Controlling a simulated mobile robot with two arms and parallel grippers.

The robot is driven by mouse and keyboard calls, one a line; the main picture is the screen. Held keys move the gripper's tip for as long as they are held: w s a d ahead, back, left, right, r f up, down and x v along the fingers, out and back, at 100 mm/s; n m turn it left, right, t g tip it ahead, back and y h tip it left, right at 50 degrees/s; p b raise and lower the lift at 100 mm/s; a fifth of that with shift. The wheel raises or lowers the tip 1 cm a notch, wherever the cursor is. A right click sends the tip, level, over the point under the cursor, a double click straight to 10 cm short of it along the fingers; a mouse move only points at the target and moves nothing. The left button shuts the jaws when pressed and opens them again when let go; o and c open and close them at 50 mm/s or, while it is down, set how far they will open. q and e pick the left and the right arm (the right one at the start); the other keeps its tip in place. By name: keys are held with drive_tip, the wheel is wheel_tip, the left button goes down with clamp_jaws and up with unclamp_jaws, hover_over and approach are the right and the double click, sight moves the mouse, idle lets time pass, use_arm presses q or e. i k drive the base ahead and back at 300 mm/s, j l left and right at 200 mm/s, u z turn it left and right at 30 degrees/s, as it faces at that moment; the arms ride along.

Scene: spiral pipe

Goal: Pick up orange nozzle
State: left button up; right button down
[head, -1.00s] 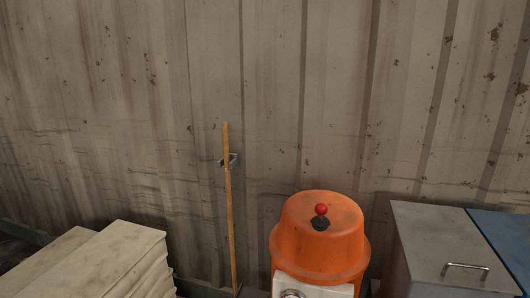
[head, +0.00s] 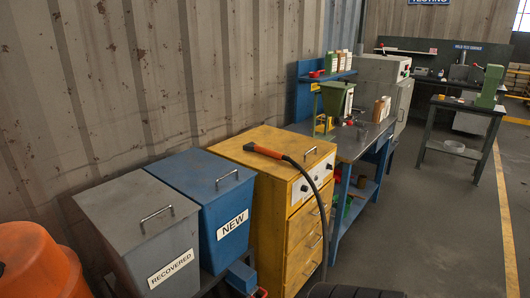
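The orange nozzle (head: 268,151) lies on top of the yellow drawer cabinet (head: 283,228), near the middle of the head view. It is a thin orange piece with a dark tip at its left end. A black hose (head: 314,190) joins its right end, arches over the cabinet's front edge and hangs down before the drawers. Nothing is holding the nozzle. Neither of my grippers shows in the head view.
Left of the cabinet stand a blue NEW bin (head: 222,232), a grey RECOVERED bin (head: 152,260) and an orange drum (head: 40,265). A blue workbench (head: 352,145) stands behind to the right. A dark ribbed object (head: 355,291) is at the bottom edge. Open floor (head: 440,230) lies right.

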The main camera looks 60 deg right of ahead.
sight(251, 147)
drive_tip(key=z, duration=2.05)
drive_tip(key=u, duration=0.65)
drive_tip(key=i+l+u, duration=0.1)
drive_tip(key=l+u, duration=0.3)
drive_tip(key=i+l+u, duration=0.1)
drive_tip(key=l+u, duration=0.2)
drive_tip(key=u, duration=0.15)
drive_tip(key=l+u, duration=0.85)
drive_tip(key=j, duration=0.1)
